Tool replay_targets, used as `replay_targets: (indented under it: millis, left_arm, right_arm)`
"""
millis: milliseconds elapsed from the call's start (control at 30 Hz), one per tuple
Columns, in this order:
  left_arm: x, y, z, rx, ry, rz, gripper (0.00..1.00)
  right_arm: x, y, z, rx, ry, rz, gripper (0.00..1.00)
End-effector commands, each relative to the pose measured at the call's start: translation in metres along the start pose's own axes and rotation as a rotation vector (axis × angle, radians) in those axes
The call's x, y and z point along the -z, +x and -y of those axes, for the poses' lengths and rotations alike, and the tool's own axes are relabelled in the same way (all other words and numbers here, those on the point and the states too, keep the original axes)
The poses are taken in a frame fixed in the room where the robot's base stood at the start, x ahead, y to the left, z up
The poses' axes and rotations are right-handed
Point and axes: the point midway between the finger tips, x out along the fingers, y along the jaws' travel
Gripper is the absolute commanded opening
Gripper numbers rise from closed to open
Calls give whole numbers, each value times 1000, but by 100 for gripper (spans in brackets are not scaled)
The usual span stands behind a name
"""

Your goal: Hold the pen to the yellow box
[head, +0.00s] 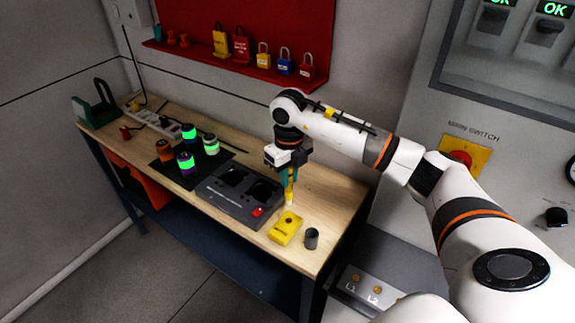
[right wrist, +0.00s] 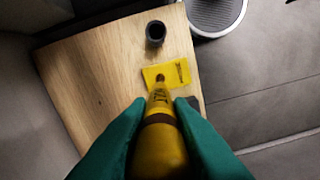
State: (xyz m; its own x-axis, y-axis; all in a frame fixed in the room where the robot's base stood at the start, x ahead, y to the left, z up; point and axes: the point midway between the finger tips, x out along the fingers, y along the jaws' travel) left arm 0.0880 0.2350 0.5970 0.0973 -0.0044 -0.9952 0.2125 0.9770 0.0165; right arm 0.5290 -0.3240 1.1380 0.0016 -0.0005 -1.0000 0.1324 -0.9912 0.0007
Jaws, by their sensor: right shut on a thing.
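My right gripper (head: 287,172) is shut on a yellow pen (head: 290,190) above the right part of the bench. The pen points down, with its pale tip near the yellow box (head: 286,228). In the right wrist view the pen (right wrist: 160,140) sits between the green fingers of my right gripper (right wrist: 158,125). Its tip overlaps the near edge of the yellow box (right wrist: 172,73), close to a dark round spot on it. I cannot tell whether tip and box touch. My left gripper is not in view.
A dark cup (head: 311,238) stands right of the box; a grey charger unit (head: 238,205) lies to its left. Several cylinders with green bands stand on a black mat (head: 160,173). A red panel (head: 240,35) holds padlocks. A grey cabinet (head: 420,200) with a red switch stands at right.

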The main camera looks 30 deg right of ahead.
Motion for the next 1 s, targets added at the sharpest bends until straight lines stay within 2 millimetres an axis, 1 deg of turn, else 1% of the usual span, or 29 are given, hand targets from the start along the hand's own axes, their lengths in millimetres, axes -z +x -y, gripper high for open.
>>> replay_targets:
  millis: [200, 500, 600, 733, 1000]
  left_arm:
    - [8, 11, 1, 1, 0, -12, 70]
    - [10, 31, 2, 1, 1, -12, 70]
    - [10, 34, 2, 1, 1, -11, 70]
    - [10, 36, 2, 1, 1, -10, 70]
    - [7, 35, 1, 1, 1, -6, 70]
  right_arm:
    - [0, 17, 0, 1, 0, 2, 1]
    - [0, 48, 0, 0, 2, 1, 1]
    - [0, 55, 0, 0, 2, 1, 1]
    - [0, 58, 0, 0, 2, 1, 1]
    - [0, 57, 0, 0, 2, 1, 1]
